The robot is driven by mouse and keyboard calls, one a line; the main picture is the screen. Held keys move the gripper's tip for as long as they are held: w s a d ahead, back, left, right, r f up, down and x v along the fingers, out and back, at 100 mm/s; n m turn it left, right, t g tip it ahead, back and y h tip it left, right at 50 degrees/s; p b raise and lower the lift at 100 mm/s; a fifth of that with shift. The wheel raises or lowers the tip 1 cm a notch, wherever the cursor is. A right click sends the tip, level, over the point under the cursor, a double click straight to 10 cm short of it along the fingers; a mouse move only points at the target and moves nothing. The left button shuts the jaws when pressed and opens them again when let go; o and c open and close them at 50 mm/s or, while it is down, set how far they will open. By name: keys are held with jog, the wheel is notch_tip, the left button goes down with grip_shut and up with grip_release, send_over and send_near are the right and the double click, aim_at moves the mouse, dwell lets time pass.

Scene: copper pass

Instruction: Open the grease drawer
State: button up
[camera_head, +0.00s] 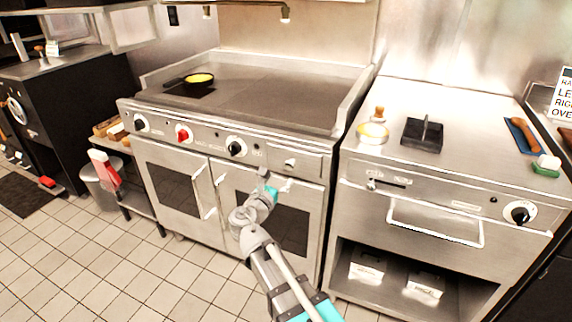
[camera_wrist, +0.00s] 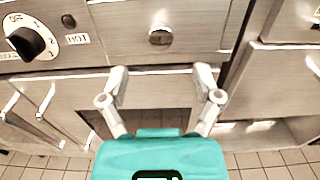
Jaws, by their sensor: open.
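The grease drawer (camera_head: 308,168) is a small steel front at the right end of the griddle's control panel, and it looks shut and flush. It has one small round metal knob (camera_head: 290,163). In the wrist view the drawer front (camera_wrist: 115,38) fills the top middle, with its knob (camera_wrist: 160,36) near the centre. My gripper (camera_head: 275,180) is in front of the range, just below the drawer. In the wrist view my gripper (camera_wrist: 161,75) is open and empty, its two fingers spread below the knob and apart from it.
Oven doors with bar handles (camera_head: 205,195) lie below the panel. A pan (camera_head: 190,84) with yellow food sits on the griddle. A second steel unit (camera_head: 430,220) stands close on the right. The tiled floor in front is clear.

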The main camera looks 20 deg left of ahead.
aim_at(289, 166)
jog(key=w, duration=0.8)
jog(key=shift+w+d, duration=0.15)
jog(key=shift+d, duration=0.2)
